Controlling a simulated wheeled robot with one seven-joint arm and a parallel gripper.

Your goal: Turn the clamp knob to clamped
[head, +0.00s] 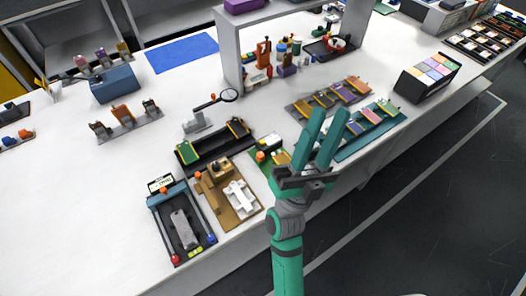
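My green gripper (331,113) is raised over the bench's front edge. Its two fingers are spread apart with nothing between them. The clamp knob cannot be told for certain. An orange knob (260,156) sits on a small green fixture (264,169) just left of my gripper, which partly covers this fixture. Another orange knob (198,174) is at the wooden fixture (240,221), which carries a white part (240,196). A dark tray fixture (167,232) with a grey piece (182,229) has a red knob (176,259) and a blue knob (211,239) at its front corners.
A black rack (210,152) and a magnifier (229,95) stand behind the fixtures. Coloured strip trays (372,131) lie behind and right of my gripper. A grey shelf frame (228,62) rises at the back.

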